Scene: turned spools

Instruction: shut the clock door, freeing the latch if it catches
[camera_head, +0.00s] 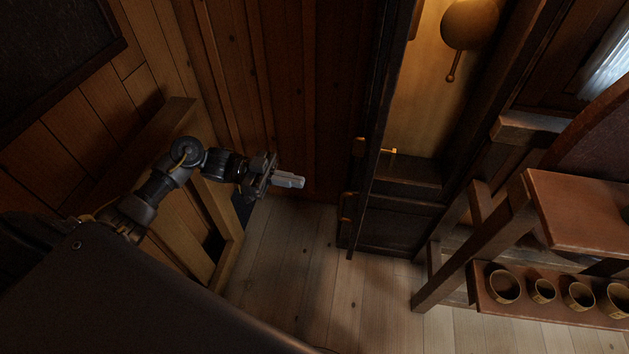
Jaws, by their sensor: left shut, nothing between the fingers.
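The tall clock case (405,215) stands right of centre, its lit inside showing a round pendulum bob (469,24). The clock door (372,150) stands open and shows nearly edge-on as a dark, narrow upright panel at the left of the lit opening. A small brass piece (389,151) juts out to the right of the door; I cannot tell whether it is the latch. My left gripper (298,182) is shut and empty, left of the door and apart from it in the picture. My right gripper is not in view.
A wooden bench (580,215) with several round cups (503,285) on its lower shelf stands at the right. A wooden frame (228,250) stands below my left arm. The plank floor (300,265) between this frame and the clock is clear. A panelled wall is behind.

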